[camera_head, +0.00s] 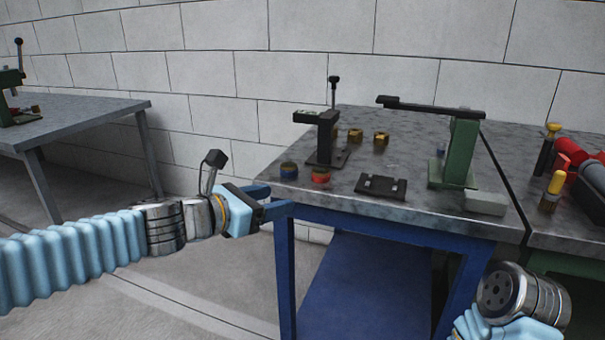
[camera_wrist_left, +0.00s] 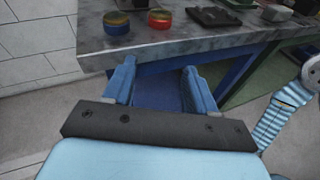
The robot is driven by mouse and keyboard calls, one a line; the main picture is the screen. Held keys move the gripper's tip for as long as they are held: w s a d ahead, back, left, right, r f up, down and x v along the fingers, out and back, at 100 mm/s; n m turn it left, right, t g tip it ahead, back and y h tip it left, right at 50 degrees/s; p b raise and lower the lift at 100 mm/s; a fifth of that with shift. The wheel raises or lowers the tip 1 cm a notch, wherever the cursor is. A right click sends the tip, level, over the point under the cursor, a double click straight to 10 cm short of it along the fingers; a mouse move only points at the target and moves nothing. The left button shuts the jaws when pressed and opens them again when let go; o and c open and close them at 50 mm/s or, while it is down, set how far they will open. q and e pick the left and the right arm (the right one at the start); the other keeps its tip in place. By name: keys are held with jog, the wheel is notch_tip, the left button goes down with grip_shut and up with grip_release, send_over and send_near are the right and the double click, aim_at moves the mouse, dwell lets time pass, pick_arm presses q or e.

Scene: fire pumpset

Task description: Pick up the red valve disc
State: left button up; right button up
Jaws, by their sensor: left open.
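The red valve disc (camera_head: 320,176) is a short round piece with a gold-coloured top, near the front left corner of the grey workbench top (camera_head: 345,192). It shows in the left wrist view (camera_wrist_left: 159,20), beyond the fingers. A similar blue disc (camera_head: 289,170) sits just left of it, also in the wrist view (camera_wrist_left: 116,24). My left gripper (camera_head: 277,199) is open and empty, left of the bench corner and apart from both discs. Its blue fingers (camera_wrist_left: 158,70) are spread below the bench edge in the wrist view. My right gripper's fingers are not visible.
A black press stand (camera_head: 326,140) stands behind the red disc, with brass pieces (camera_head: 381,138) beyond it. A black plate (camera_head: 381,186) lies to its right, near a green press (camera_head: 459,150). The floor left of the bench is clear.

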pick_arm(q)
notch_tip(320, 180, up, 3)
jog(key=n+b, duration=0.1)
send_near(322, 170)
jog(key=w+d+f, duration=0.1)
jog(key=w, duration=0.1)
jog(key=shift+t+h, duration=0.3)
jog(key=shift+t, duration=0.1)
jog(key=x, duration=0.5)
jog(key=shift+s+d+f, duration=0.15)
jog(key=shift+s, duration=0.05)
jog(key=c, duration=1)
